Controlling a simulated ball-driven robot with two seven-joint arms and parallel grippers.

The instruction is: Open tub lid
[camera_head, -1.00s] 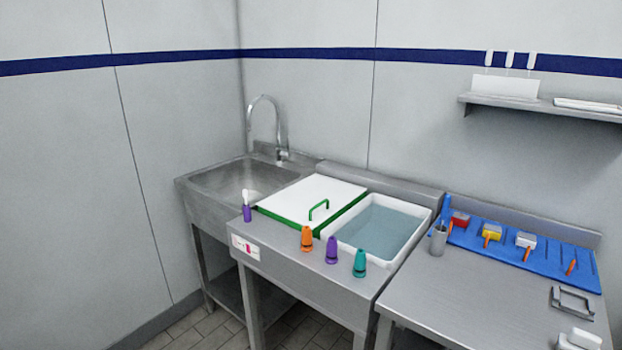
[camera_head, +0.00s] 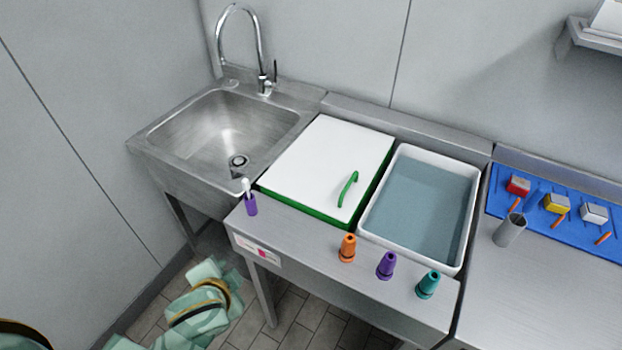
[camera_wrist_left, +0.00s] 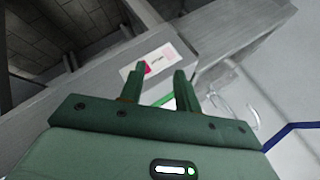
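The tub lid (camera_head: 325,165) is a white panel with green edges and a green bar handle (camera_head: 348,189) near its right side. It lies flat and closed over a tub, so the inside is hidden. My left gripper (camera_wrist_left: 160,75) shows in the left wrist view with its two dark green fingers apart and nothing between them. Beyond it are the counter's front with a white and pink label and a thin green strip. In the head view only my left arm shows at the lower left, below the counter and left of the lid. My right gripper is out of view.
An open white basin of water (camera_head: 420,210) is right of the lid. A purple holder (camera_head: 250,204) stands at the lid's front left. A steel sink (camera_head: 225,130) is left.

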